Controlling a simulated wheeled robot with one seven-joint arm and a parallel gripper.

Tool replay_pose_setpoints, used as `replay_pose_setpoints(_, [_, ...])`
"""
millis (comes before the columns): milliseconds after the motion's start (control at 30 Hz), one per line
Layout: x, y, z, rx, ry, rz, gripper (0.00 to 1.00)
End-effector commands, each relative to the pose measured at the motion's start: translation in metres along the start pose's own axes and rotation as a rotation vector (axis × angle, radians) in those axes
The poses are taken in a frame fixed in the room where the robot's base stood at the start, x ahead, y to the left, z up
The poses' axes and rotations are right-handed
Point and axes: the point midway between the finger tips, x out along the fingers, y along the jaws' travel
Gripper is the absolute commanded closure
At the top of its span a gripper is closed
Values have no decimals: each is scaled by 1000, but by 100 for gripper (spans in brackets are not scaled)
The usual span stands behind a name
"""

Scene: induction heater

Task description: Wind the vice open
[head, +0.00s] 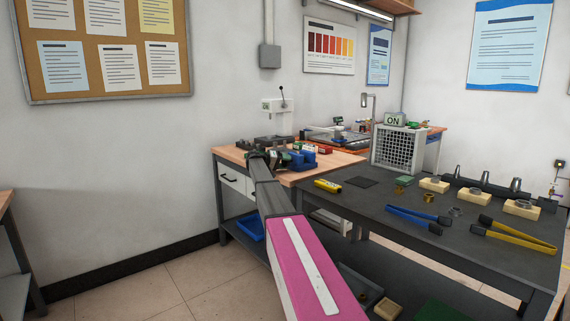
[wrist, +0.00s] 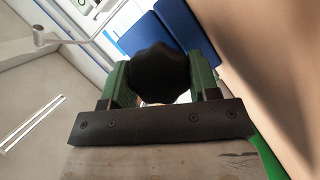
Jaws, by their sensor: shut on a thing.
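The blue vice (head: 301,158) stands at the front of the wooden bench, at the end of my arm in the head view. In the wrist view a black lobed knob (wrist: 158,72) sits between the two green fingers of my gripper (wrist: 160,80). The fingers are shut on the knob, one on each side. Blue surfaces, which look like the vice body (wrist: 190,35), show beyond the knob. My arm and gripper partly hide the vice's near side in the head view, and the jaw gap cannot be made out.
The wooden bench (head: 340,166) has drawers below. To the right, a dark table (head: 380,197) holds blue tongs (head: 414,219), yellow tongs (head: 513,237), a yellow tool (head: 327,186) and several small metal parts. A mesh-fronted box (head: 397,150) stands behind it. Open floor lies at the left.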

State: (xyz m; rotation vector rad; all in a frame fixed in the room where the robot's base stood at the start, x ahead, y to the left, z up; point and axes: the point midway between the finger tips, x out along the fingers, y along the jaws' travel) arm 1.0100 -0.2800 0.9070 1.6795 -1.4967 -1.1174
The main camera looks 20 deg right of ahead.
Motion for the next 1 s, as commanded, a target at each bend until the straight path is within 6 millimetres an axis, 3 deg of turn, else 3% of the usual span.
replay_pose_setpoints(500, [-1, -2, 0, -341, 1, 141, 69])
replay_pose_setpoints(1000, [-1, -3, 0, -421, 2, 173, 69])
